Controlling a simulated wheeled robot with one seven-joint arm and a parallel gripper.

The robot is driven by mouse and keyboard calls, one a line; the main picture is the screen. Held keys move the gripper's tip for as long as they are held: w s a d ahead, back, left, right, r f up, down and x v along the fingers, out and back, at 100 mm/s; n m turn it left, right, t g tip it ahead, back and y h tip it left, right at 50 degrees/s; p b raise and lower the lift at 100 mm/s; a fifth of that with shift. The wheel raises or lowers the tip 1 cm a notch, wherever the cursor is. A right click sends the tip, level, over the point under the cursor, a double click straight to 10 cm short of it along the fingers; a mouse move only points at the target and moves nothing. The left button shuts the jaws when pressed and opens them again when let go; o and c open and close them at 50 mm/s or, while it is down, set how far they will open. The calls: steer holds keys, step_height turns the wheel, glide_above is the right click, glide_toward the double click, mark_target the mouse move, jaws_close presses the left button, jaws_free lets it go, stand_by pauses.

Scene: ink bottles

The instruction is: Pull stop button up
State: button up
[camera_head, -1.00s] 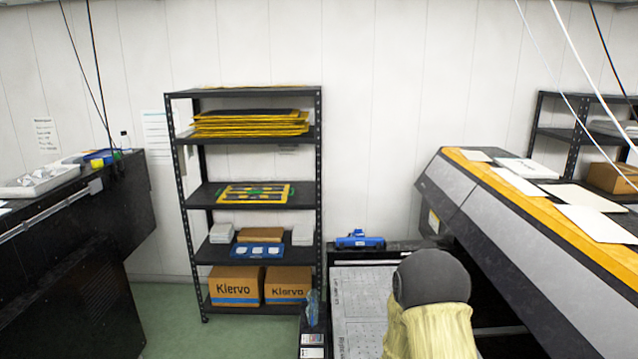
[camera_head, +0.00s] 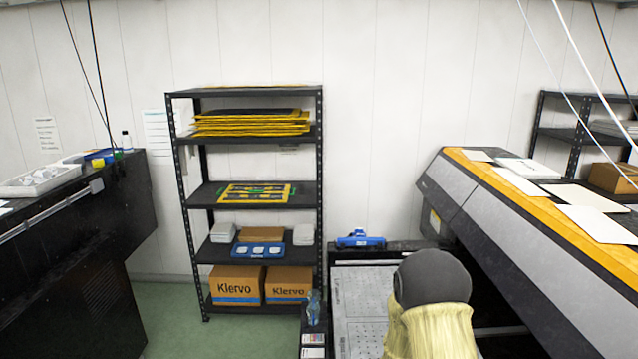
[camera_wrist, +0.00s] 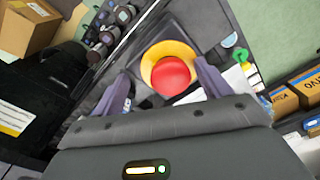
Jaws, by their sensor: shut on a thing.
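The stop button (camera_wrist: 172,76) is a round red cap with a yellow collar (camera_wrist: 152,58) around it. It shows in the wrist view, on a dark panel (camera_wrist: 185,37). My gripper (camera_wrist: 161,70) is around it, one finger at the left and one at the right. It is shut on the button, though the exact contact points are hard to make out. In the head view my arm covers the lower right middle, and the button and my gripper cannot be seen there.
Beside the panel are several dark round bottles (camera_wrist: 107,30) and a cardboard box (camera_wrist: 28,26). In the head view a large grey and orange machine (camera_head: 535,250) stands at the right, a shelf rack (camera_head: 250,187) at the back, and a black machine (camera_head: 75,240) at the left.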

steer(key=shift+w+a+f+p, duration=0.1)
steer(key=shift+a+f+p, duration=0.2)
steer(key=shift+a, duration=0.25)
steer(key=shift+r, duration=0.15)
steer(key=shift+c, duration=0.4)
steer(key=shift+w+a, duration=0.15)
steer(key=c, duration=0.7)
steer(key=shift+w+r+p, duration=0.1)
steer(key=shift+r+p, duration=0.2)
steer(key=shift+p, duration=0.15)
steer(key=shift+r, duration=0.1)
steer(key=o, duration=1.8)
steer(key=shift+d, duration=0.2)
steer(key=shift+r, duration=0.15)
